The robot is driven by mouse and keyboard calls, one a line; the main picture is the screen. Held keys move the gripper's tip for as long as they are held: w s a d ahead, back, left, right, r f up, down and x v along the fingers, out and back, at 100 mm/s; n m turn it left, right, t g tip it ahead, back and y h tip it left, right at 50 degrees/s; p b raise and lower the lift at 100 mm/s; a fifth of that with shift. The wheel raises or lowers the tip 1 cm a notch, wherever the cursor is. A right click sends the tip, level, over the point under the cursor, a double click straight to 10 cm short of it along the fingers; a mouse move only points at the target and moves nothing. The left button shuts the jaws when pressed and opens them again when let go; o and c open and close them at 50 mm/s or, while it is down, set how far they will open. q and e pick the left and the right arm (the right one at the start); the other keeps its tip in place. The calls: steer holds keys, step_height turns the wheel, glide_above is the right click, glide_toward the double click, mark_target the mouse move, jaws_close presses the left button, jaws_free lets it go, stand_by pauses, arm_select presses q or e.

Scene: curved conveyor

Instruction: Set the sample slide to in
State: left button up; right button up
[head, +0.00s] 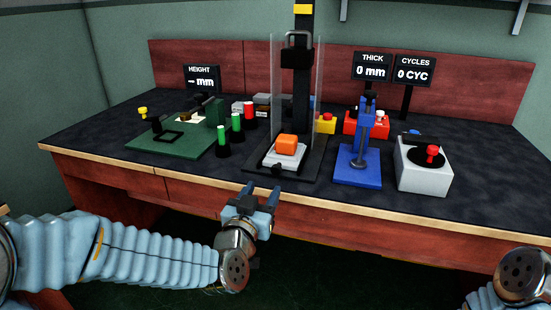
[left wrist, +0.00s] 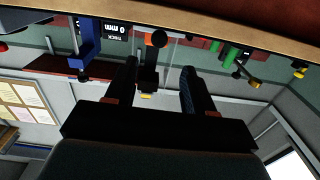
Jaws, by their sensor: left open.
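An orange block (head: 287,144) sits on a white slide plate (head: 284,160) in the black press stand (head: 262,179) at the table's middle. A small dark knob (head: 277,168) shows at the front of the plate, which I take for the sample slide. Clear guard panels stand on both sides of the press. My left gripper (head: 261,194) is open and empty, in front of the table edge and just below the press. In the upside-down left wrist view, the orange block (left wrist: 158,39) shows beyond the open left fingers (left wrist: 158,82). My right gripper is out of view.
Left of the press are green and red cylinders (head: 236,126) and a green base (head: 160,144). Right of it are a blue stand (head: 359,165) and a white box with a red knob (head: 425,173). The wooden table edge (head: 190,183) lies close to my left gripper.

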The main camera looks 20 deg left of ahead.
mark_target(275, 170)
arm_select(q)
steer(key=w, duration=0.1)
steer(key=w+p, duration=0.1)
steer(key=w, duration=0.1)
steer(key=shift+f+p, duration=0.25)
steer(key=shift+p, duration=0.15)
steer(key=w, duration=0.6)
steer(key=shift+w+d, duration=0.15)
steer(key=shift+w, duration=0.15)
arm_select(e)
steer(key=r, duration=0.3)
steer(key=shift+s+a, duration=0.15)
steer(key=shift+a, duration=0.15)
arm_select(q)
steer(key=shift+c, duration=0.3)
jaws_close()
